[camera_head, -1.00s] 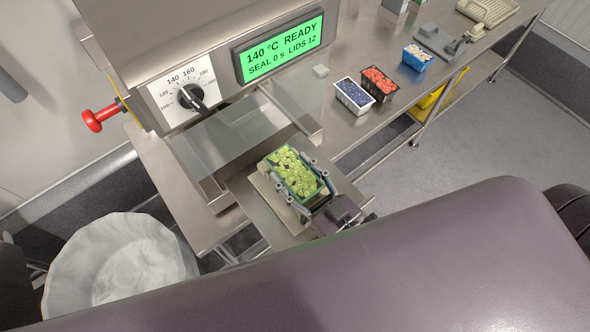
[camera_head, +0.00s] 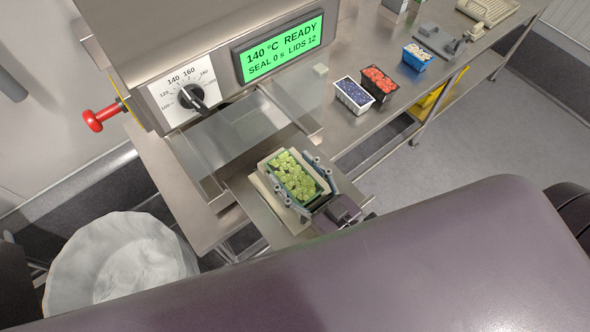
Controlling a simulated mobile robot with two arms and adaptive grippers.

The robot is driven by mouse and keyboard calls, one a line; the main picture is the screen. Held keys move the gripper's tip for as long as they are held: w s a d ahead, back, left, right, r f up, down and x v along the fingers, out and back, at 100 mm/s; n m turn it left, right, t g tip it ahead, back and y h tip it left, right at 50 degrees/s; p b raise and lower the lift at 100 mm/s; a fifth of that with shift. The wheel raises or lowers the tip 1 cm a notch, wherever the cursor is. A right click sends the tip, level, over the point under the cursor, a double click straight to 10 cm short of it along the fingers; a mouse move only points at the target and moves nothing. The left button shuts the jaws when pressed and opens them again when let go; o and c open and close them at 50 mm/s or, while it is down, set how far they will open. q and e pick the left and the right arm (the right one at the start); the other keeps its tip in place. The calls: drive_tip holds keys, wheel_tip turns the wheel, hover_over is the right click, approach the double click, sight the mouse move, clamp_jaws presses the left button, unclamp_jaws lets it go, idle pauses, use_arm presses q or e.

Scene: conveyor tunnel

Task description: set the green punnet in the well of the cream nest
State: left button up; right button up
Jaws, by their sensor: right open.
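The green punnet (camera_head: 295,178), full of pale green pieces, sits level within the cream nest (camera_head: 266,187) on the metal drawer plate. The nest's rim shows along the punnet's left side and near corner; the well's floor is hidden under the punnet. My right gripper (camera_head: 300,184) is open, its fingers on either side of the punnet with small gaps to its walls. Its wrist lies at the punnet's near right end. My left gripper is not in view.
The sealing machine's display (camera_head: 279,47) reads 140 °C READY. A blue-filled punnet (camera_head: 354,92), a red-filled punnet (camera_head: 379,79) and a blue punnet (camera_head: 417,55) stand on the steel bench. A lined bin (camera_head: 120,262) is at lower left.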

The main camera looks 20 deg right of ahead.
sight(318, 203)
drive_tip(key=s+f, duration=0.2)
drive_tip(key=shift+s+f+g, duration=0.1)
drive_tip(key=shift+f+g, duration=0.25)
drive_tip(key=shift+g, duration=0.05)
drive_tip(key=shift+t, duration=0.4)
drive_tip(key=s+d+r, duration=0.1)
drive_tip(key=s, duration=0.1)
drive_tip(key=s+r, duration=0.1)
drive_tip(key=s, duration=0.1)
drive_tip(key=s+d, duration=0.1)
drive_tip(key=s, duration=0.1)
drive_tip(key=shift+s+d+r, duration=0.1)
drive_tip(key=shift+d+r, duration=0.25)
drive_tip(key=shift+r, duration=0.05)
drive_tip(key=shift+w+f, duration=0.1)
drive_tip(key=shift+w, duration=0.45)
drive_tip(key=shift+s, duration=0.1)
drive_tip(key=shift+s, duration=0.1)
